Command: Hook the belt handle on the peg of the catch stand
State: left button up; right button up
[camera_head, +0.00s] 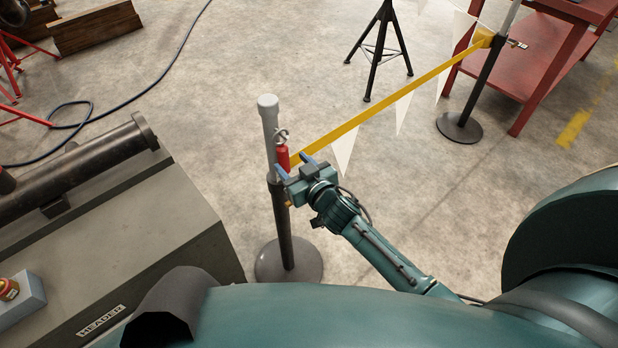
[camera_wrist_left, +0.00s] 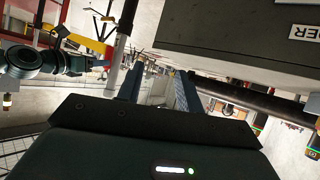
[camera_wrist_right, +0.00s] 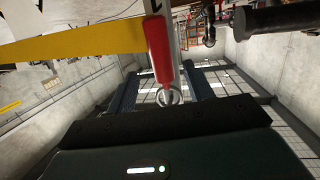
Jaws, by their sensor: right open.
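The catch stand (camera_head: 286,225) has a dark post, a grey upper part and a round base. The red belt handle (camera_head: 283,157) is upright beside its post, with a metal ring (camera_head: 281,136) at its top; I cannot tell whether the ring is around the peg. The yellow belt (camera_head: 385,104) runs straight from the handle to the far post. My right gripper (camera_head: 296,165) is open at the handle. In the right wrist view the red handle (camera_wrist_right: 159,52) and ring (camera_wrist_right: 168,95) show between its spread fingers. My left gripper (camera_wrist_left: 160,72) is open and empty.
The far belt post (camera_head: 485,80) stands by a red table (camera_head: 545,50). A grey machine block (camera_head: 120,260) with a dark cylinder (camera_head: 80,165) is left of the stand. A black tripod (camera_head: 380,50) stands behind; floor between is clear.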

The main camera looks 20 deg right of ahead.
pick_arm(q)
jog(key=a+p, duration=0.1)
jog(key=p, duration=0.1)
jog(key=r+y+p, duration=0.1)
jog(key=p, duration=0.2)
jog(key=shift+s+a+r+g, duration=0.25)
jog(key=shift+s+a+g, duration=0.05)
jog(key=shift+a+g, duration=0.1)
pick_arm(e)
jog(key=s+a+g, duration=0.2)
jog(key=s+g, duration=0.2)
jog(key=s, duration=2)
jog(key=shift+s+r+g, duration=0.35)
jog(key=shift+r+g, duration=0.05)
jog(key=shift+r, duration=0.05)
pick_arm(q)
jog(key=shift+r, duration=0.1)
pick_arm(e)
jog(key=shift+d, duration=0.1)
